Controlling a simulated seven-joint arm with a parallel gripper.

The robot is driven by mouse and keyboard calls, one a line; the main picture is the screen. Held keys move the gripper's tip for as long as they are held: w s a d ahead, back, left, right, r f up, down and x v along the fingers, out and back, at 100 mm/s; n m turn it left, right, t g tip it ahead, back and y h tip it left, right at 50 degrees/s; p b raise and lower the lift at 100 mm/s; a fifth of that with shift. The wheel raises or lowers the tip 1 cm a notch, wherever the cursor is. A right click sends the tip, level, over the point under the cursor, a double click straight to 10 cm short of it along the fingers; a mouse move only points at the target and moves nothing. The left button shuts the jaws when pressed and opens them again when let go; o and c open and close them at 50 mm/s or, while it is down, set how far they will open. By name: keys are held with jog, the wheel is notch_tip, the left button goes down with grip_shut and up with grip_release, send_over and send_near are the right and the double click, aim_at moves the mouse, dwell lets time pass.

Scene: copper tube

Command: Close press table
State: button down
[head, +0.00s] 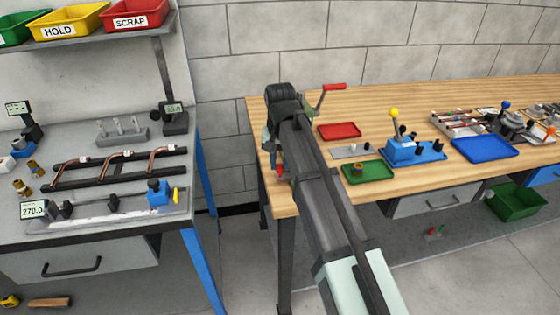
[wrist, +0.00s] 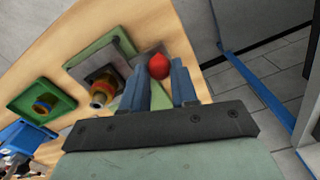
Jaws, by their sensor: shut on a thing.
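In the wrist view, the two blue fingers of my gripper (wrist: 159,80) stand on either side of a red knob (wrist: 158,65), shut on it. The knob sits by a flat green base (wrist: 95,52) on the wooden bench. A brass fitting (wrist: 102,91) stands on a dark square block beside my left finger. In the head view, my gripper (head: 277,160) is low at the bench's left end, next to the green press (head: 267,138). A crank with a red handle (head: 333,87) sticks out above. My arm hides most of the press and its table.
On the wooden bench (head: 480,95) are a red tray (head: 339,131), a green tray (head: 368,171), a blue fixture with a yellow-knobbed lever (head: 402,149) and a blue tray (head: 483,149). A separate grey table with copper tubes (head: 120,155) stands left, across a gap.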

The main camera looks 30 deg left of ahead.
jog(key=shift+a, duration=0.1)
jog(key=w+a, duration=0.2)
jog(key=w, duration=0.1)
jog(key=shift+a, duration=0.35)
jog(key=shift+s+d, duration=0.1)
jog(key=shift+s, duration=0.05)
jog(key=c, duration=0.9)
grip_release()
jog(key=shift+o, duration=0.2)
notch_tip(320, 180, up, 14)
